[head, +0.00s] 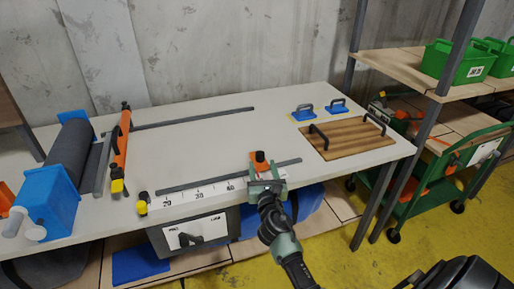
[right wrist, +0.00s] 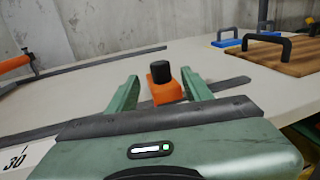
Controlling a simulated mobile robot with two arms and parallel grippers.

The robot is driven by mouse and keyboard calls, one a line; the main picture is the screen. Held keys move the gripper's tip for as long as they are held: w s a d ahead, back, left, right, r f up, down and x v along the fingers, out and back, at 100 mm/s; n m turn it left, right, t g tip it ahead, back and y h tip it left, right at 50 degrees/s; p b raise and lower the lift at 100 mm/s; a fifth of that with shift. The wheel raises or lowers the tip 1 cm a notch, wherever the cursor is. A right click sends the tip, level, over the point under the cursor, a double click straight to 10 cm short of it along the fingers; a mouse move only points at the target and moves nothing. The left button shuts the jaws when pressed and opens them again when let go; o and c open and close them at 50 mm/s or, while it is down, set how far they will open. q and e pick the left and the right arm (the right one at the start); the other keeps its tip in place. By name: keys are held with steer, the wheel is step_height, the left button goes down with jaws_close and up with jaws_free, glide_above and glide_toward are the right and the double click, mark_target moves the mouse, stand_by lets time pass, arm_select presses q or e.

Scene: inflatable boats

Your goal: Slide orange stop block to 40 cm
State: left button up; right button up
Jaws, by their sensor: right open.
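The orange stop block (head: 260,157) with a black knob sits on the dark front rail (head: 200,184) of the white table, to the right of the scale's 40 mark. The white scale strip (head: 198,192) shows 20, 30 and 40. My right gripper (head: 262,170) is at the block, coming from the table's front edge. In the right wrist view its two green fingers are apart, with the orange block (right wrist: 166,90) appearing between them. I cannot tell whether either finger touches it. My left gripper is not in view.
A wooden board (head: 345,139) with black handles and blue handled pads (head: 303,113) lie at the back right. An orange bar (head: 121,140) crosses the table at left beside a dark roll (head: 72,150). A second rail (head: 195,118) runs along the back. The middle is clear.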

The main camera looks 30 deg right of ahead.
mark_target(261, 157)
steer(key=shift+w+d+r, duration=0.1)
steer(key=shift+w+r, duration=0.05)
steer(key=shift+w, duration=0.15)
steer(key=shift+w+d+r, duration=0.2)
steer(key=shift+w+r, duration=0.05)
steer(key=x, duration=0.5)
steer(key=shift+f+b, duration=0.2)
steer(key=shift+b, duration=0.2)
steer(key=shift+w, duration=0.1)
steer(key=shift+r, duration=0.1)
steer(key=shift+d, duration=0.1)
steer(key=c, duration=0.3)
jaws_close()
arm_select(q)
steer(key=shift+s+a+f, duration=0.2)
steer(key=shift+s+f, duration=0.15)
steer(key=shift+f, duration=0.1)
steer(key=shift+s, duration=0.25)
